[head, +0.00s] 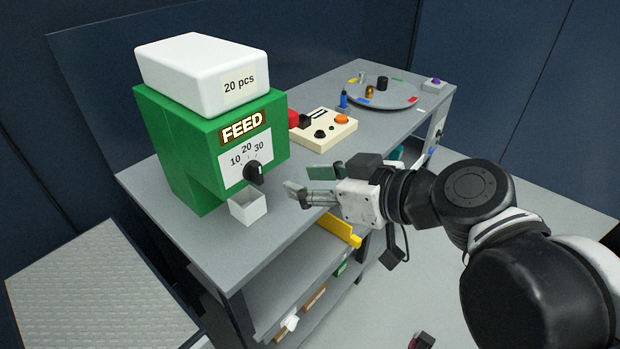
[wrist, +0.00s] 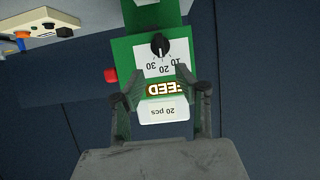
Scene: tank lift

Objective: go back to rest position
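My gripper (head: 306,194) is in the middle of the head view, in front of the green feed machine and over the front edge of the grey workbench. Its fingers are apart, and nothing shows between them. In the wrist view my gripper (wrist: 160,98) also has its two fingers spread, with the machine seen upside down beyond them. The green feed machine (head: 180,150) has a dial with a black knob (head: 254,172) and marks 10, 20 and 30. A small white cup (head: 248,207) stands below the knob, apart from my gripper.
A white box labelled "20 pcs" (head: 195,70) sits on the machine. A beige control box (head: 322,130) and a round grey turntable (head: 385,95) with small items are farther back on the workbench (head: 290,235). A yellow piece (head: 340,229) is at its front edge. A textured platform (head: 95,290) is at lower left.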

